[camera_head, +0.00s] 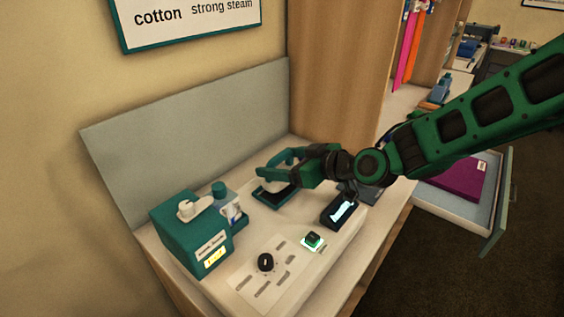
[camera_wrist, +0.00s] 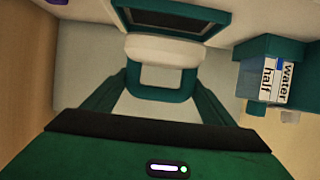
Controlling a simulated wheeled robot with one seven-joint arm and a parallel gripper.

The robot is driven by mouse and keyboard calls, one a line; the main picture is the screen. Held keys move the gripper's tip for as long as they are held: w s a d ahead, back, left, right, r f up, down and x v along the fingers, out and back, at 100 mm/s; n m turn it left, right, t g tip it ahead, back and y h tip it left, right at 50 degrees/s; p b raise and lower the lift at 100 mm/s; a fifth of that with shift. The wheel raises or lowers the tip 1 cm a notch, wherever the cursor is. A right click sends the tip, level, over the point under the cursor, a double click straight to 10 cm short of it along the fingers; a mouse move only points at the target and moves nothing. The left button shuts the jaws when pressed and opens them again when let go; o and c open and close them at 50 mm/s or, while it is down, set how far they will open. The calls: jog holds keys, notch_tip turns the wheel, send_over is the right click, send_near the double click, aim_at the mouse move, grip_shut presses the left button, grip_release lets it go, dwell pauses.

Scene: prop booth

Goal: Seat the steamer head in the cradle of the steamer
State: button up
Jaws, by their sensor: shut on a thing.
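The steamer head, a pale rounded body (camera_head: 272,186) with a teal loop handle, is in my gripper (camera_head: 271,171). In the wrist view, my two green fingers (camera_wrist: 163,75) close on the sides of its handle, and its pale body (camera_wrist: 165,50) shows beyond them. A dark, teal-rimmed cradle-like tray (camera_head: 275,199) lies beneath or just in front of the head; it also shows in the wrist view (camera_wrist: 205,33). Whether the head touches it I cannot tell. The steamer's teal box (camera_head: 187,243) stands to the left on the counter.
A water tank (camera_head: 238,219) stands beside the box; its wrist-view label (camera_wrist: 277,83) reads "half water". A black dial (camera_head: 265,262), a lit green button (camera_head: 313,240) and a dark screen unit (camera_head: 340,211) occupy the front. An open drawer (camera_head: 497,213) is at right. A grey panel (camera_head: 190,130) stands behind.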

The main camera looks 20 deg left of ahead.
jog(key=shift+f, duration=0.15)
dwell(0.5)
jog(key=shift+f, duration=0.3)
jog(key=shift+f, duration=1)
dwell(0.4)
jog(key=o, duration=1.5)
jog(key=v, duration=1.1)
jog(key=shift+w, duration=0.1)
